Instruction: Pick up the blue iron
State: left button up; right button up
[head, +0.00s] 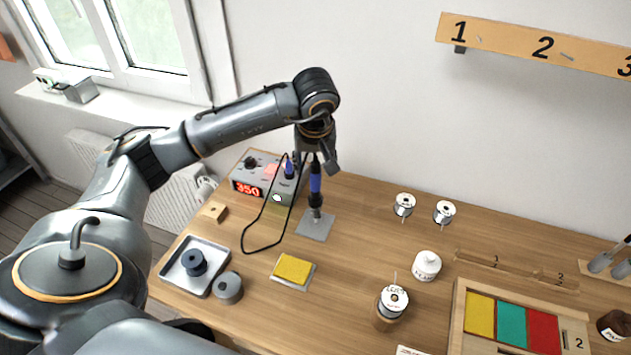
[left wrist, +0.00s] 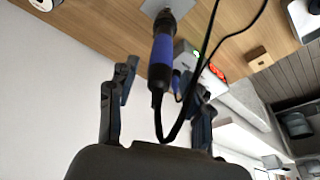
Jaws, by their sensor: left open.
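The blue iron (head: 316,184) stands upright, tip down, in a holder on a grey metal plate (head: 314,229). Its black cable loops left over the table to the station (head: 243,187). My left gripper (head: 317,163) is above it, pointing down, with its fingers around the top of the handle. In the left wrist view the blue iron (left wrist: 161,58) lies between the two spread fingers of the left gripper (left wrist: 160,88). The fingers look apart from the handle. My right gripper is not in view.
The station shows 350 in red. A yellow sponge (head: 293,268) and a grey tray (head: 184,263) lie in front. Wire spools (head: 404,204), a white jar (head: 427,265) and a wooden tray with coloured pads (head: 459,325) are to the right. A wall is behind.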

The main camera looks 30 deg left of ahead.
aim_at(315, 179)
pick_arm(q)
jog(key=shift+f+p, duration=0.5)
jog(key=shift+f, duration=0.05)
jog(key=x, duration=0.1)
jog(key=p+x, duration=0.1)
jog(key=x, duration=0.1)
jog(key=shift+s+d+f+p, duration=0.1)
jog(key=shift+d+f+p, duration=0.1)
jog(key=shift+f+p, duration=0.15)
jog(key=shift+a+f, duration=0.1)
jog(key=shift+f, duration=0.3)
jog(key=shift+c, duration=0.4)
grip_shut()
